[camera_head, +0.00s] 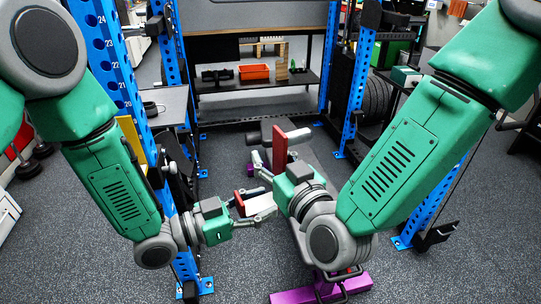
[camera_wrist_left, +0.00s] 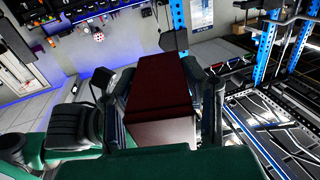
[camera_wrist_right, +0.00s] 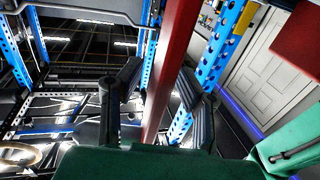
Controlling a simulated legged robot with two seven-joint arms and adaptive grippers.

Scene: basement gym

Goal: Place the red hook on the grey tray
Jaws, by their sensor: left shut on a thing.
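My left gripper (camera_head: 252,208) is shut on a dark red block with a pale end face; the block (camera_wrist_left: 162,90) fills the space between its fingers in the left wrist view. A long red bar (camera_head: 280,148) stands upright by my right gripper (camera_head: 262,172). In the right wrist view the bar (camera_wrist_right: 172,75) passes between the fingers, and I cannot tell whether they grip it. A red block (camera_wrist_right: 300,42) shows at that view's upper right. I cannot tell whether bar and block are one hook. A flat grey surface (camera_head: 172,100), possibly the tray, is at the blue rack's left side.
Blue rack uprights (camera_head: 360,85) stand left and right. A bench with purple feet (camera_head: 345,285) lies under my right arm. A low shelf behind holds an orange bin (camera_head: 254,72). A small dark cup (camera_head: 150,108) is by the grey surface. Floor is open at front left.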

